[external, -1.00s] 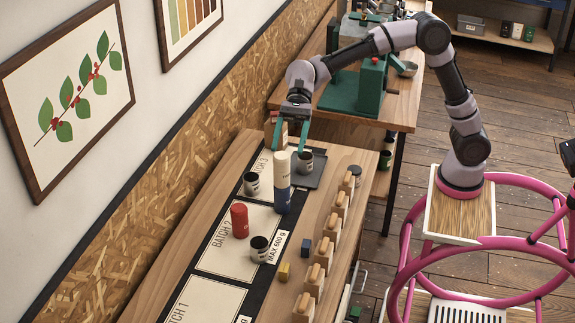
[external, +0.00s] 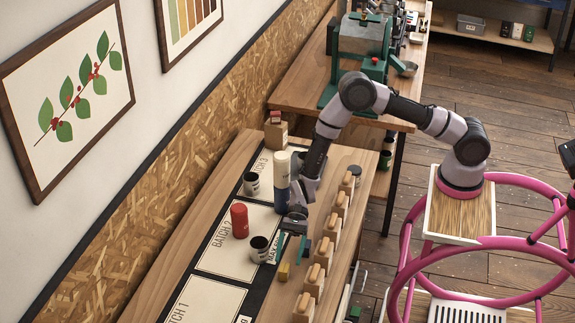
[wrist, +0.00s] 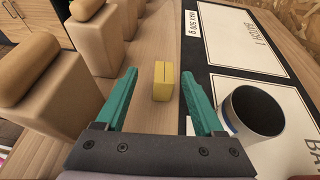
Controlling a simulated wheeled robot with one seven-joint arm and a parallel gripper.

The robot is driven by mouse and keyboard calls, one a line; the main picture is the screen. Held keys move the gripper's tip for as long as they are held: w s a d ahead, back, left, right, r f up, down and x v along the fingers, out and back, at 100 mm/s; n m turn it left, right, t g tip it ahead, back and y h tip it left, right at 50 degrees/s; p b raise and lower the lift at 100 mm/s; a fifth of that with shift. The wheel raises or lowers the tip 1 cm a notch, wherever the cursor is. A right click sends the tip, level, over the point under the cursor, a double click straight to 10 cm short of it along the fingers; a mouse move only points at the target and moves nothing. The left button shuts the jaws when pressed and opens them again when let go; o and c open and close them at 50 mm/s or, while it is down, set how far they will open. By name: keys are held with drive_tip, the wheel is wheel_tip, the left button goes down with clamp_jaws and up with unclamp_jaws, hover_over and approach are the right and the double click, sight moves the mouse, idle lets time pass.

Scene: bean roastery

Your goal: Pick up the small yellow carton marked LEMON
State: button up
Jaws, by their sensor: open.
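The small yellow carton (external: 284,271) stands upright on the wooden bench, between the mat strip and the row of wooden blocks. In the wrist view the yellow carton (wrist: 162,84) is ahead of my gripper, in line with the gap between its fingers; its lettering cannot be read. My gripper (external: 291,244) is open and empty, pointing down at the bench close to the carton. In the wrist view its two teal fingers (wrist: 159,76) are spread wide, with the carton apart from both.
A dark cup (external: 260,248) stands close by; the cup (wrist: 255,110) is beside the right finger. Wooden blocks (wrist: 88,48) line the left.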

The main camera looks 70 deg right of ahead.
sight(283, 277)
drive_tip(key=shift+f, duration=0.45)
drive_tip(key=shift+a+f, duration=0.2)
drive_tip(key=shift+a, duration=0.15)
drive_tip(key=x, duration=0.6)
drive_tip(key=shift+w+a+f, duration=0.25)
drive_tip(key=shift+w+f, duration=0.1)
clamp_jaws()
